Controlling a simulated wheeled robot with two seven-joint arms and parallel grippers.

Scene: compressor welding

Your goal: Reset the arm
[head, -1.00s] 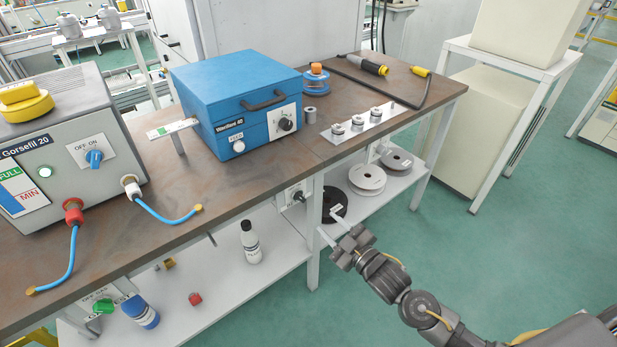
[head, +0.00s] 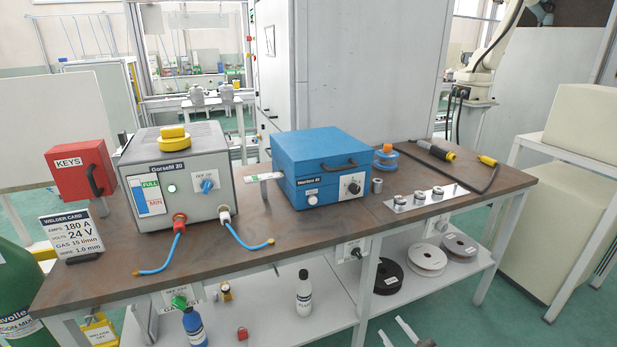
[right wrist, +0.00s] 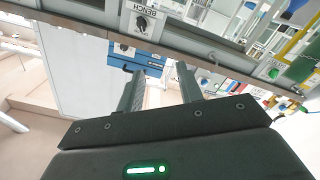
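My right gripper (head: 396,334) shows only by its fingertips at the bottom edge of the head view, in front of the bench's lower shelf. In the right wrist view its two fingers (right wrist: 160,88) stand apart with nothing between them, so it is open and empty. The fingers point toward the bench's front edge and its knob panel (right wrist: 143,20). The rest of my right arm is out of the head view. My left gripper is not in view.
The brown bench (head: 330,228) carries a grey welder unit (head: 180,185), a blue box (head: 322,165), a red key box (head: 82,170) and a welder card (head: 70,234). Spools (head: 426,258) and a white bottle (head: 304,294) sit on the shelf. A green cylinder (head: 18,290) stands at left.

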